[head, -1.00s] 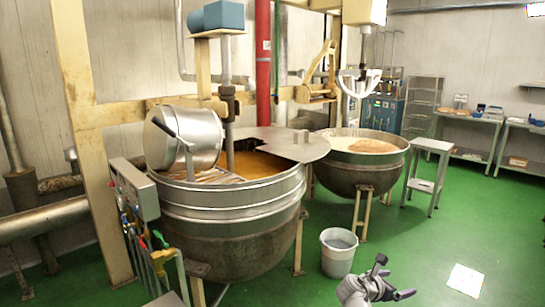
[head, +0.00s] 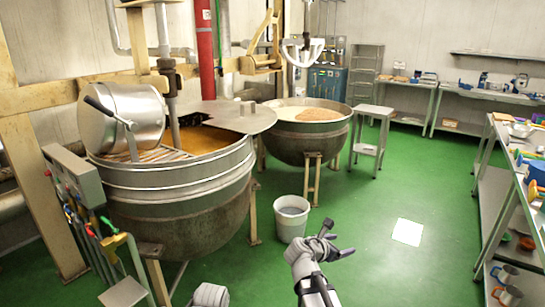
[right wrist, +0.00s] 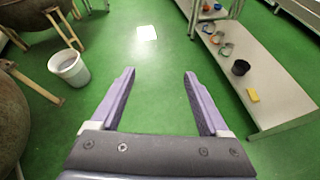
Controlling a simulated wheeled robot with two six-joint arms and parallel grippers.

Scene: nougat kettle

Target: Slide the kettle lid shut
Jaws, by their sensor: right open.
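The large steel kettle (head: 180,200) stands at the left in the head view, with orange-brown contents (head: 205,139) showing through its open top. Its flat grey lid (head: 213,112) lies across the back right of the top and overhangs the rim to the right. A small upright handle (head: 246,109) stands on the lid. My right gripper (head: 338,241) is open and empty, low and to the right of the kettle, well apart from the lid. Its two purple fingers (right wrist: 160,74) are spread over green floor in the right wrist view. My left gripper is not visible.
A white bucket (head: 292,213) stands on the floor between the kettle and my right gripper. A second kettle (head: 302,138) stands behind. A drum (head: 120,118) sits over the main kettle's left side. A metal bench (head: 512,195) lines the right. Green floor between is clear.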

